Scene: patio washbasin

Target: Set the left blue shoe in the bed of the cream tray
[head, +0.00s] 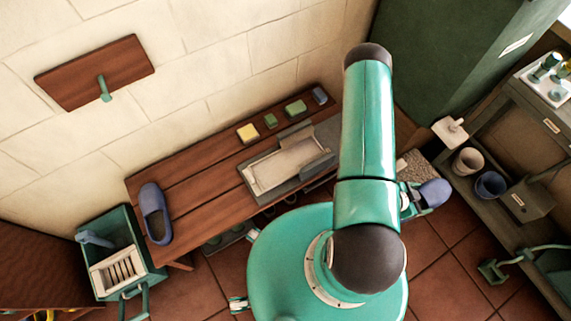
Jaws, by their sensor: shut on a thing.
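A blue shoe (155,213) lies at the left end of the wooden bench. A second blue thing (434,193), rounded like the toe of a shoe, is at my gripper (413,200), right of my arm. My gripper is partly hidden behind my arm and is shut on this blue thing, off the right end of the bench. The cream tray (283,168) lies on the bench, left of my arm, in a grey surround. Its bed looks empty where it shows. A grey piece stands at its right side.
A yellow block (247,133), green blocks (295,107) and a small blue-grey block (319,95) line the bench's back. A green bin (140,245) stands at the left. A shelf (490,145) with cups is at the right. Bare bench (205,190) lies between shoe and tray.

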